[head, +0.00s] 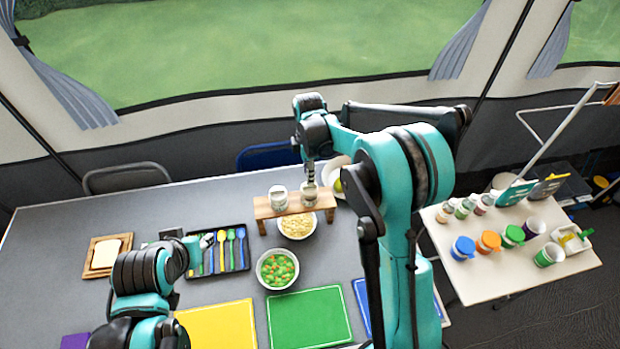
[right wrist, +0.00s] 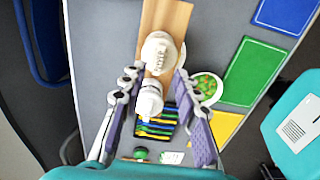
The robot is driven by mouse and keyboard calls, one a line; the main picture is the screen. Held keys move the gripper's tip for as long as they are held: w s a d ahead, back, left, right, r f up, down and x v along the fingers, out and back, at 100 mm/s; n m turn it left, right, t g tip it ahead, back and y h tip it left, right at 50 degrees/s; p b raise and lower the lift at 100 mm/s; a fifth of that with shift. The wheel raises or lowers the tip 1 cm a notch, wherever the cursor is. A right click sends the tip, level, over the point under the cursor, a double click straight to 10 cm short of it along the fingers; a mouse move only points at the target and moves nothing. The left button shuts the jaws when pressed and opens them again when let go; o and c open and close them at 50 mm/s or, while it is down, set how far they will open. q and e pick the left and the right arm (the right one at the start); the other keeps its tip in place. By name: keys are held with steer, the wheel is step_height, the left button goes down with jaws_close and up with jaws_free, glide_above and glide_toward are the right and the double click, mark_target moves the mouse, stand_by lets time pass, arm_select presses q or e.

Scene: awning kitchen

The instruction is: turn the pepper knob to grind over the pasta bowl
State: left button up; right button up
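I cannot read which is pepper. The pasta bowl (head: 297,238) sits on the table below the stand's front edge. My right gripper (head: 311,178) is above the right grinder.
A bowl of vegetables (head: 277,284) stands in front of the pasta. A black utensil tray (head: 222,268) and bread board (head: 106,257) are left. Yellow and green mats (head: 308,317) lie at the front. A side table (head: 500,285) with jars and cups is right.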

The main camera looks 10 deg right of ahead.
mark_target(309, 187)
step_height(309, 187, down, 5)
steer(key=shift+f+b, duration=0.1)
steer(key=shift+b, duration=0.2)
steer(key=shift+c, duration=0.4)
jaws_close()
